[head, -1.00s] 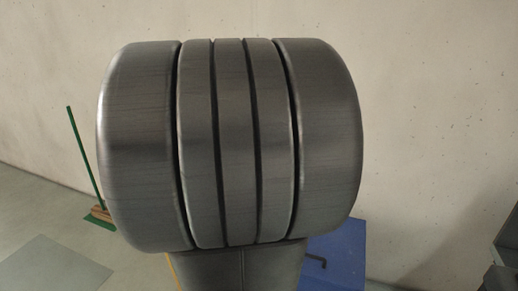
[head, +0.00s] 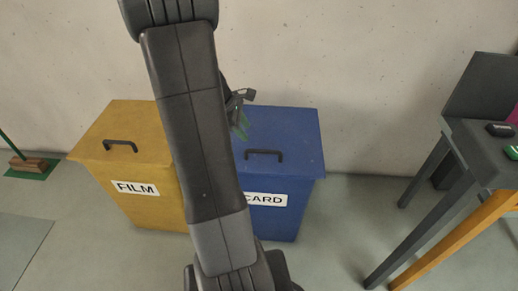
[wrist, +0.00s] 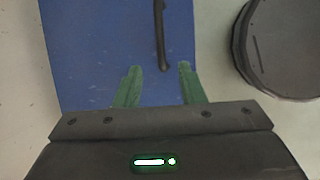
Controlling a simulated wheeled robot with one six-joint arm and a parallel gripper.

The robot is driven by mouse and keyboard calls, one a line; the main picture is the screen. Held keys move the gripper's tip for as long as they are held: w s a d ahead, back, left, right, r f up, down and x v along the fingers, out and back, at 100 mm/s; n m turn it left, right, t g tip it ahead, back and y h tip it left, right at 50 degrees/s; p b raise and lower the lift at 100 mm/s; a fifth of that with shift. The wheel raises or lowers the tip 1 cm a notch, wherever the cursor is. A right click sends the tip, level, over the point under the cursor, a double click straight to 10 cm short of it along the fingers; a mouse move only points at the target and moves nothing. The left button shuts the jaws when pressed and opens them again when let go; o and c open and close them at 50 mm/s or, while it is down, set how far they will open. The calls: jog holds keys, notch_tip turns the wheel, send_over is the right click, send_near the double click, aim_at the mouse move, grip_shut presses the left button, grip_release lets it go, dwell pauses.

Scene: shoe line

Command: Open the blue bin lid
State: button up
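The blue bin (head: 305,190) stands against the wall, with its flat blue lid (head: 290,128) closed and a black bar handle (head: 264,155) on top. A white label (head: 267,200) reading CARD is partly hidden by my arm. My gripper (wrist: 160,67) has two green fingers, spread apart and empty, pointing at the lid in the wrist view. The handle (wrist: 160,35) lies just beyond the fingertips there, its near end between them, not gripped. In the head view my gripper (head: 241,122) shows at the lid's left back, partly behind my arm.
A closed yellow bin (head: 125,165) labelled FILM stands close to the left of the blue bin. A dark table (head: 470,160) with small items is at the right. A green broom (head: 30,163) is at the far left. Floor between the blue bin and table is clear.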

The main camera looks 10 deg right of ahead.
aim_at(258, 151)
jog(key=b+x, duration=0.2)
jog(key=x, duration=0.9)
jog(key=shift+f+b, duration=0.1)
jog(key=shift+b, duration=0.2)
grip_shut()
